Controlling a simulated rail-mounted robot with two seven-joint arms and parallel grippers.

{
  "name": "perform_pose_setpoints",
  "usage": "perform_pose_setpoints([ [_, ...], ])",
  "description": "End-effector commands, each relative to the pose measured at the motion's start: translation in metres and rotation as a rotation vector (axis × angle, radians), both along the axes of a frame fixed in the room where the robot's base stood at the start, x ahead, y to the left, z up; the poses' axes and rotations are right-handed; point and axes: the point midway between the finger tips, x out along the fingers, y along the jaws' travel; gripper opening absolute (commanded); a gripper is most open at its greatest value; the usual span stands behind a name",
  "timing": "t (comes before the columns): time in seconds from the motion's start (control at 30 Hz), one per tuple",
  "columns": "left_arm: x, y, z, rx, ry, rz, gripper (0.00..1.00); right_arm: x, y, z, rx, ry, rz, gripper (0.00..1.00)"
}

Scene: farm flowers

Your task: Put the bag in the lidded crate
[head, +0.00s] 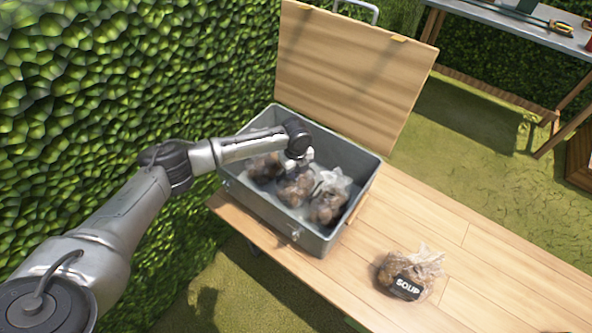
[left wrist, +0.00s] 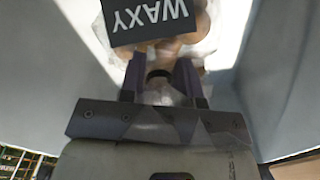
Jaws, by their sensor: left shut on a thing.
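The grey crate (head: 262,205) stands on the wooden table with its wooden lid (head: 350,70) raised at the back. My left gripper (head: 299,165) reaches down inside the crate. It is shut on a clear bag of brown produce (head: 295,188), in the middle between two other bags. In the left wrist view, my left gripper's fingers (left wrist: 162,78) hold the top of a bag with a black WAXY label (left wrist: 150,20), between the crate walls. I cannot tell whether this bag touches the crate floor. My right gripper is not in view.
Inside the crate are a left bag (head: 263,168), partly behind my arm, and a right bag (head: 330,196). A bag labelled SOUP (head: 408,275) lies on the table (head: 455,240), with clear wood around it. A hedge (head: 110,80) rises at the left.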

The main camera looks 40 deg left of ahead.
Motion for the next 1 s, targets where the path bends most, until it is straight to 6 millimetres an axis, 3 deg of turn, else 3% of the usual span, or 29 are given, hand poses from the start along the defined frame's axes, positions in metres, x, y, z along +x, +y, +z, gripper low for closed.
perform_pose_setpoints([
  [0.4,0.0009,-0.0001,-0.0016,-0.001,-0.003,0.000,0.00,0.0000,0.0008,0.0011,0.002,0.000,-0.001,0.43],
  [0.43,0.0003,0.0000,-0.0024,0.000,-0.001,0.000,0.33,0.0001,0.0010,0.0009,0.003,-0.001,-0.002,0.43],
  [0.6,0.0003,0.0001,-0.0023,0.000,-0.001,0.000,0.49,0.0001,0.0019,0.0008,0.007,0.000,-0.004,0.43],
  [0.7,0.0004,0.0002,-0.0022,0.000,-0.001,0.000,0.56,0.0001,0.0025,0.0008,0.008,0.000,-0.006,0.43],
  [1.0,0.0007,0.0006,0.0038,0.000,-0.002,0.001,0.56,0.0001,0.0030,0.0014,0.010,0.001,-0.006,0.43],
])
